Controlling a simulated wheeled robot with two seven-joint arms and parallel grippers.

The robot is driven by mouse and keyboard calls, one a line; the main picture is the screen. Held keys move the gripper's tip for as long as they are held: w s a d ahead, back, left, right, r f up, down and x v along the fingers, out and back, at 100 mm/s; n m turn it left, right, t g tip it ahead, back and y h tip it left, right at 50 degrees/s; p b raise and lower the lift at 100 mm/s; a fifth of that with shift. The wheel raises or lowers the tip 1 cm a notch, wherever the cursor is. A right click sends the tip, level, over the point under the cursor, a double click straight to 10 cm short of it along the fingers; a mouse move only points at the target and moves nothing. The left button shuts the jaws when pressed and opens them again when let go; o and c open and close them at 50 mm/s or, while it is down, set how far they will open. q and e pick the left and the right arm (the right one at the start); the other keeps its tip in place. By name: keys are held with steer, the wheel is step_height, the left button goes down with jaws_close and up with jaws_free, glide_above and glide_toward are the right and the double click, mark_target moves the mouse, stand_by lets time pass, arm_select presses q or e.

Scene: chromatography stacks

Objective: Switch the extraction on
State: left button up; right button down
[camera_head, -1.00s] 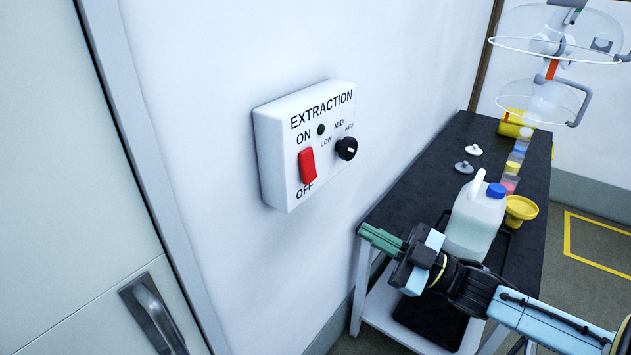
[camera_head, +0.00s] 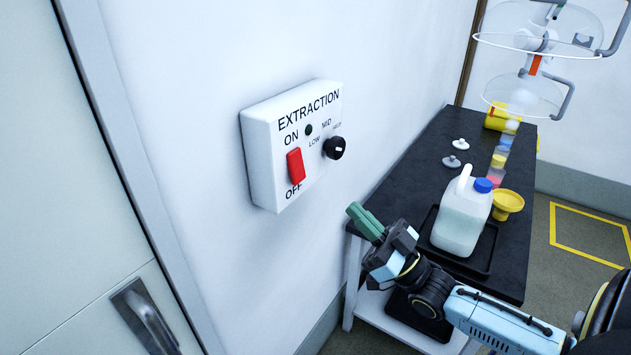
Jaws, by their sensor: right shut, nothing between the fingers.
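The white extraction box (camera_head: 262,165) is fixed to the wall. Its red rocker switch (camera_head: 295,166) sits between the ON and OFF labels; I cannot tell for sure which way it is pressed. A small dark green lamp (camera_head: 309,129) above it looks unlit. A black knob (camera_head: 334,148) is to the right, below LOW, MID and HIGH labels. My right gripper (camera_head: 357,212), with green fingers, is shut and empty. It is below and to the right of the box, apart from it. My left gripper is not in view.
A black-topped bench (camera_head: 400,160) stands right of the box. It carries a jug (camera_head: 460,222) on a black tray (camera_head: 480,262), a yellow funnel (camera_head: 508,202) and small containers. Clear extraction hoods (camera_head: 530,92) hang above. A door handle (camera_head: 146,318) is at lower left.

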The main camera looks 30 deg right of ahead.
mark_target(300, 168)
steer(key=w+a+r, duration=0.1)
steer(key=w, duration=0.2)
steer(key=w+a+r+p, duration=0.1)
steer(key=w, duration=0.2)
steer(key=w+a+r, duration=0.1)
steer(key=w, duration=0.2)
steer(key=shift+a+r+p, duration=0.15)
steer(key=shift+a+p, duration=0.2)
